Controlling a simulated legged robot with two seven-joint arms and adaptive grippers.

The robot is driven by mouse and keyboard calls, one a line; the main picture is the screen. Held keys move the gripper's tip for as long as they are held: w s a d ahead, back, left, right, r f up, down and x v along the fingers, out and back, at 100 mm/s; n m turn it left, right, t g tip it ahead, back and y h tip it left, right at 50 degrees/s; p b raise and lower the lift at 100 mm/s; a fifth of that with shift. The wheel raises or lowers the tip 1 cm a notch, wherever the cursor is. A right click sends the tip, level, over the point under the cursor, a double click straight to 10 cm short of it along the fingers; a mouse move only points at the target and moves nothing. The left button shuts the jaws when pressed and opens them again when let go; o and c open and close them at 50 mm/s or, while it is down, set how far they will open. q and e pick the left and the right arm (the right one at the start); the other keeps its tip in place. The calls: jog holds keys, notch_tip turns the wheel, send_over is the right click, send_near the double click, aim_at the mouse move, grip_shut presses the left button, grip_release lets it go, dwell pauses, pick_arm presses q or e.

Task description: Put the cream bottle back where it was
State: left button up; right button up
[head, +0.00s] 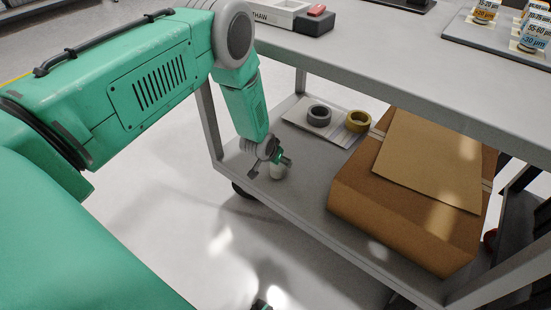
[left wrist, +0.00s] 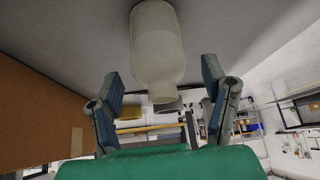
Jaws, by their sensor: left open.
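The cream bottle (head: 278,172) is pale and stands on the lower shelf (head: 300,190) of the cart, near its left end. My left gripper (head: 268,160) is right at it and partly hides it in the head view. In the left wrist view, which is upside down, the bottle (left wrist: 157,45) appears between the spread fingers of my left gripper (left wrist: 161,78), with a gap on both sides. The gripper is open. A small dark and teal tip at the bottom edge of the head view may be my right gripper (head: 262,304); its jaws cannot be made out.
A grey tape roll (head: 319,115) and a yellow tape roll (head: 357,121) lie on a pale sheet behind the bottle. A large cardboard box (head: 400,205) fills the right of the shelf. The cart's top (head: 400,60) overhangs, and a leg (head: 208,118) stands left of the bottle.

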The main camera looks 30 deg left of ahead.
pick_arm(q)
jog(key=a+p+v, duration=0.1)
jog(key=p+v, duration=0.4)
jog(key=v, duration=0.6)
jog(key=s+d+m+g, duration=0.1)
jog(key=s+d+g, duration=0.2)
jog(key=s, duration=1.3)
jog(key=s+d+m+g+h, duration=0.1)
jog(key=s+d+g, duration=0.2)
jog(key=s, duration=1.3)
jog(key=d, duration=0.3)
jog(key=shift+s+r, duration=0.35)
notch_tip(320, 180, up, 13)
jog(key=p, duration=1.3)
jog(key=shift+w+d, duration=0.1)
